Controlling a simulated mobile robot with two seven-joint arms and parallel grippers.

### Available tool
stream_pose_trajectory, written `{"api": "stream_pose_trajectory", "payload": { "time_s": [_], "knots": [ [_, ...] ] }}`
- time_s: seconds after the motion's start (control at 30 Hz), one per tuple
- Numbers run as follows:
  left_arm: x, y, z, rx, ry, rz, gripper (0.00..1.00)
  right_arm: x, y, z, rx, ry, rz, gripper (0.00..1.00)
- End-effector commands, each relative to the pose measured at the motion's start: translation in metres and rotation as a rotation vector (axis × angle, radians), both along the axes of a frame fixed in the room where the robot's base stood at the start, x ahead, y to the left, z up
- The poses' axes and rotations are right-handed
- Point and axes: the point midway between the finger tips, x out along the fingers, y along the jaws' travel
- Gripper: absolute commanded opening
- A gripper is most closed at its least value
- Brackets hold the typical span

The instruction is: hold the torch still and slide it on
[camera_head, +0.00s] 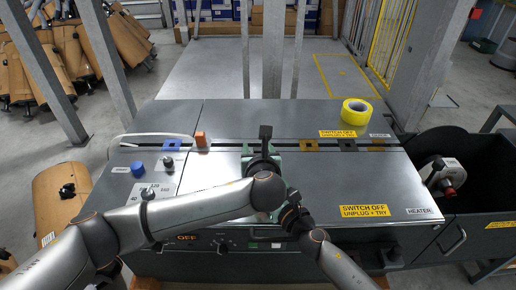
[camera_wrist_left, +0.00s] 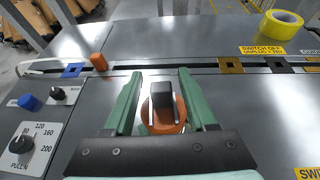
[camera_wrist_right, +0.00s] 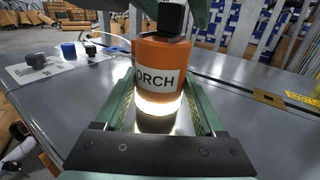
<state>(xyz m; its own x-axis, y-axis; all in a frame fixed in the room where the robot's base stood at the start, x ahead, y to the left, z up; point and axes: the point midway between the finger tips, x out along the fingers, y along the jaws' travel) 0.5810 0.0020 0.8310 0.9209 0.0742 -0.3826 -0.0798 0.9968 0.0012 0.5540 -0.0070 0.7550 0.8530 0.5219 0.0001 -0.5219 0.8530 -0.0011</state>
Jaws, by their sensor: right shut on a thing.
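The torch (camera_wrist_right: 160,72) is an orange cylinder with a white label and a black top piece. In the right wrist view it stands between the fingers of my right gripper (camera_wrist_right: 158,102), which is shut on it. A bright white band glows around its lower part. In the left wrist view the torch's orange top (camera_wrist_left: 176,126) and dark raised switch piece (camera_wrist_left: 162,95) lie between the green fingers of my left gripper (camera_wrist_left: 160,76). These fingers are open, with gaps on both sides. In the head view my left gripper (camera_head: 262,162) and arm hide most of the torch.
The grey bench top has a long slot with a blue square (camera_head: 172,146) and an orange block (camera_head: 201,139). Yellow tape (camera_head: 357,111) lies at the back right. Knobs and a blue cap (camera_head: 137,167) sit at left. A black bin (camera_head: 470,170) stands at right.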

Motion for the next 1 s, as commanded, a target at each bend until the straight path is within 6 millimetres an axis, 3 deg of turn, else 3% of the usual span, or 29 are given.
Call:
{"api": "stream_pose_trajectory", "payload": {
  "time_s": [0.37, 0.57, 0.8, 1.0],
  "knots": [
    [-0.006, -0.002, 0.003, -0.002, 0.000, -0.005, 0.60, 0.000, 0.000, -0.001, 0.001, 0.003, 0.000, 0.08],
    [-0.035, -0.005, 0.014, -0.004, 0.000, -0.007, 0.60, 0.000, 0.000, -0.001, 0.001, 0.003, 0.000, 0.08],
    [-0.081, -0.008, 0.033, -0.002, -0.001, -0.006, 0.60, 0.000, 0.000, -0.001, 0.000, 0.002, -0.001, 0.08],
    [-0.105, -0.010, 0.044, -0.002, 0.000, -0.004, 0.60, 0.000, 0.000, -0.001, 0.000, 0.002, -0.001, 0.08]
  ]
}}
